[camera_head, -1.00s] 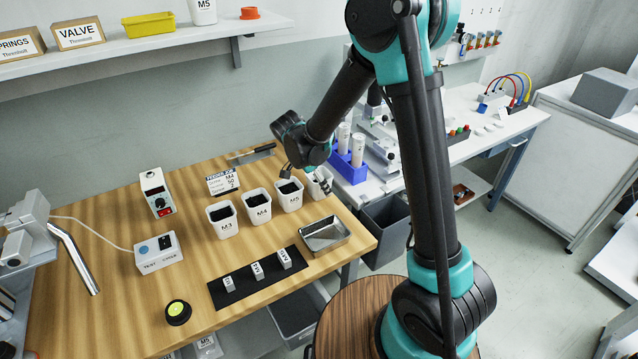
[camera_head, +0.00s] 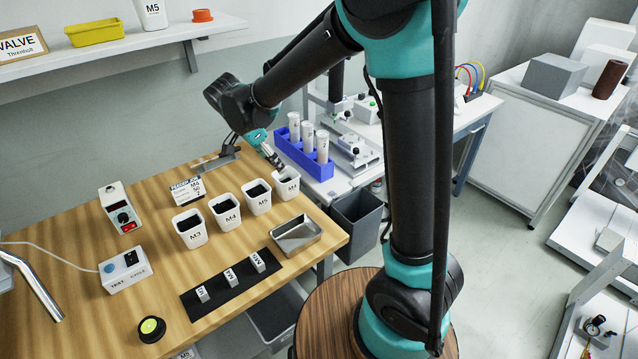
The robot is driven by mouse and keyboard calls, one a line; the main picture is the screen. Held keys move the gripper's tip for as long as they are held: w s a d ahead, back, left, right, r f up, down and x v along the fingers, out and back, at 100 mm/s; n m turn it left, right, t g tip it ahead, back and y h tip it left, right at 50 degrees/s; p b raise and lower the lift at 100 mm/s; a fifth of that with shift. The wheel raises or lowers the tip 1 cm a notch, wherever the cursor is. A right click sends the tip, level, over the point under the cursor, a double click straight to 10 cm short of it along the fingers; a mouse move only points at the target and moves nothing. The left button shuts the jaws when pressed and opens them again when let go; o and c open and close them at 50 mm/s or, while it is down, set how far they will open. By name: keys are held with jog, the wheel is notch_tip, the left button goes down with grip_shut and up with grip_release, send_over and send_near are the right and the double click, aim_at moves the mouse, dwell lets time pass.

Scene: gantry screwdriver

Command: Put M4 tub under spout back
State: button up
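A white tub labelled M4 (camera_head: 225,212) with dark contents stands upright in a row on the wooden bench, between the M3 tub (camera_head: 190,229) and the M5 tub (camera_head: 257,197). Another white tub (camera_head: 287,183) stands at the right end of the row; its label is too small to read surely. My gripper (camera_head: 276,163) points down at this end tub, with its fingertips close to the rim. Whether they touch it, and how far they are apart, I cannot tell. A bent metal pipe (camera_head: 35,287), possibly the spout, shows at the left edge; its machine is mostly out of view.
A card reading M4 (camera_head: 186,191) stands behind the tubs. A metal tray (camera_head: 296,235) and a black strip (camera_head: 216,298) with small labelled blocks lie in front. A blue rack (camera_head: 290,150) of white bottles stands behind on the right.

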jog(key=s+d+f+n+y, duration=0.1)
jog(key=s+d+f+n, duration=0.1)
jog(key=s+d, duration=0.3)
jog(key=s+d+f+n+t+y, duration=0.1)
jog(key=s+d+f+n, duration=0.2)
jog(key=d, duration=1)
jog(key=s+d+f+n+y, duration=0.1)
jog(key=s+d+f+n, duration=0.1)
jog(key=s+d+n, duration=0.4)
jog(key=s+d, duration=0.2)
jog(key=d, duration=0.1)
jog(key=shift+s+d+f+t+y, duration=0.25)
jog(key=shift+s+f+t+y, duration=0.05)
jog(key=shift+s+t, duration=0.1)
